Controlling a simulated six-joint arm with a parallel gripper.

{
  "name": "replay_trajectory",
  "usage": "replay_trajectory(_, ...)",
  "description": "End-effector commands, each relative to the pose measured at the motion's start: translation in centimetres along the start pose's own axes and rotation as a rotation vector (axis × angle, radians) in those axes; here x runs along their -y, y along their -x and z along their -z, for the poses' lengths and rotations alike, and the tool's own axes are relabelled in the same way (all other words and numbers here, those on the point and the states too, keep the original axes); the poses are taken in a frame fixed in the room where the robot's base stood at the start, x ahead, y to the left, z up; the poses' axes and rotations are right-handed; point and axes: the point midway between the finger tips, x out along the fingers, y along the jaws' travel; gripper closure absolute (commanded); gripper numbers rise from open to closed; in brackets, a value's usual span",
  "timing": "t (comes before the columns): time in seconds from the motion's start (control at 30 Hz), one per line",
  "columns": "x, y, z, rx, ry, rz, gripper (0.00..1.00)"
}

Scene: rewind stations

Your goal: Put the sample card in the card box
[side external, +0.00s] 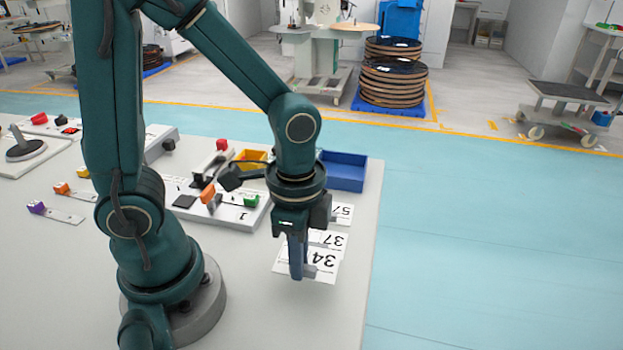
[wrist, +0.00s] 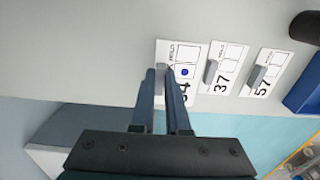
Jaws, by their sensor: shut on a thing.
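A white card numbered 34 (side external: 322,259) has a small grey grip block on it. It also shows in the wrist view (wrist: 189,55), with a blue dot on its face. My gripper (side external: 300,273) points down over this card. In the wrist view my gripper (wrist: 164,72) is shut on the card's grey block, and the fingers hide part of the number. I cannot tell whether the card is clear of the table. The open blue box (side external: 344,171) stands at the table's far right, beyond the cards. Its edge shows at the right of the wrist view (wrist: 303,95).
Cards numbered 37 (side external: 333,239) and 57 (side external: 343,213) lie between card 34 and the blue box, each with a grey block in the wrist view. A grey board (side external: 240,219) with coloured parts stands left of the cards. The table's front right is clear.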

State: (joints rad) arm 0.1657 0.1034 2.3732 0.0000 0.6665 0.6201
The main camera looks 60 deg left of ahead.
Motion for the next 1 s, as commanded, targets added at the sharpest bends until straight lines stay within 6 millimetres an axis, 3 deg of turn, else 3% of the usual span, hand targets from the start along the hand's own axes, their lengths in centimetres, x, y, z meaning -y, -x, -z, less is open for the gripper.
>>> replay_trajectory(0.4, -0.2, -3.5, 0.2, 0.002, 0.001, -0.001, 1.0)
replay_trajectory(0.87, -0.2, -4.2, 0.2, 0.001, 0.001, -0.001, 1.0)
replay_trajectory(0.9, -0.2, -4.2, 0.2, 0.001, 0.001, 0.0, 0.83)
replay_trajectory(0.97, -0.1, -4.2, 0.2, 0.0, 0.001, 0.001, 0.6)
replay_trajectory(1.0, -0.1, -4.2, 0.2, -0.001, 0.001, 0.001, 0.57)
